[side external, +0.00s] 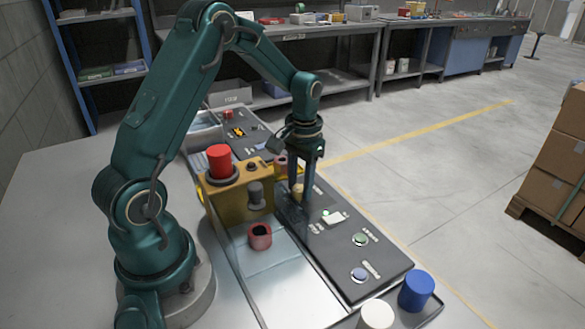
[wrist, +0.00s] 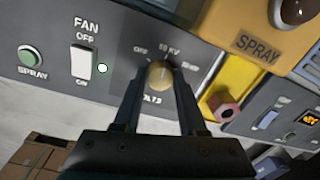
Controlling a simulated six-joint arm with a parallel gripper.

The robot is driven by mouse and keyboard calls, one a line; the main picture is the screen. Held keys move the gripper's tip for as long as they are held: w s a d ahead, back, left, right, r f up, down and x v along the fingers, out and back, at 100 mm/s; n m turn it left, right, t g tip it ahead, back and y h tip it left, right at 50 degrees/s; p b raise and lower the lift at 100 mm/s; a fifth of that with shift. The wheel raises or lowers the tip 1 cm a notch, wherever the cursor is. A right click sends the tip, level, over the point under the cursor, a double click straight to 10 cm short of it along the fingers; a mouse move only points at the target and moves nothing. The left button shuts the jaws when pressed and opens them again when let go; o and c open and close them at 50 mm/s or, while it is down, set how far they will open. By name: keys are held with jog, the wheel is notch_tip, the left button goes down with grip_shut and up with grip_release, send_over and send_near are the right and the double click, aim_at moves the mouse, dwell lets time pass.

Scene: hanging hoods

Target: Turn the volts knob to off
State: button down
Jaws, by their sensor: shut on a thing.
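The volts knob (wrist: 158,74) is a small tan knob on the dark control panel (wrist: 130,30). In the wrist view "OFF" is printed to its upper left, "50 KV" above it and another, blurred mark to its right. Where its pointer stands I cannot tell. My gripper (wrist: 158,78) has a finger on each side of the knob and is shut on it. In the side view the knob (side external: 298,191) shows beside my downward-pointing gripper (side external: 304,188), partly hidden by the fingers.
A white fan switch (wrist: 85,62) and a green spray button (wrist: 31,56) sit left of the knob in the wrist view. A yellow box with a red cylinder (side external: 219,160) on top stands close beside my gripper. A blue cylinder (side external: 416,291) stands at the panel's near end.

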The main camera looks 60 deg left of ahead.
aim_at(301, 187)
jog(key=n, duration=0.5)
jog(key=shift+w+n, duration=0.1)
jog(key=shift+n, duration=0.3)
jog(key=n, duration=0.5)
dwell(0.4)
jog(key=shift+c, duration=2.3)
grip_release()
jog(key=shift+w+r, duration=0.1)
jog(key=shift+r, duration=2.5)
